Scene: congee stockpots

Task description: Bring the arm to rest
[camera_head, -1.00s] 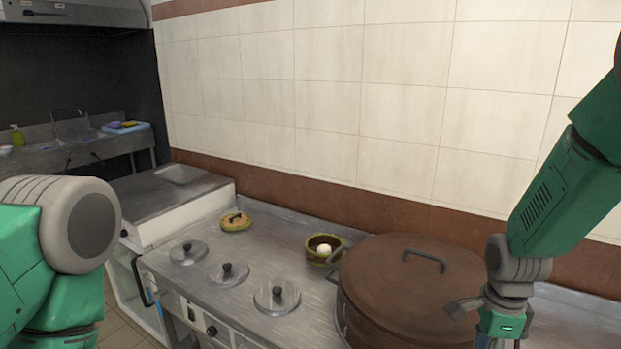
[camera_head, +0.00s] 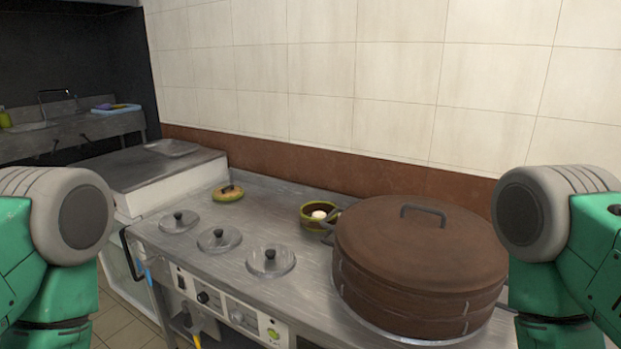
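My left arm shows at the left edge and my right arm at the right edge, both green with grey joints and bent in much the same way. Neither gripper is in the picture. A large brown lidded pot (camera_head: 420,262) stands on the steel counter (camera_head: 285,205), its lid on with a dark handle on top. A small green and brown pot (camera_head: 320,215) stands just left of it, open, with a white round thing (camera_head: 319,214) inside. A green and tan lid (camera_head: 228,193) lies apart from it on the counter, further left.
Three round steel lids with black knobs, the front one (camera_head: 270,262) nearest me, sit along the counter's front left. Control knobs (camera_head: 203,297) line its front face. A tiled wall (camera_head: 350,80) stands behind. A sink (camera_head: 45,125) is at the far left.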

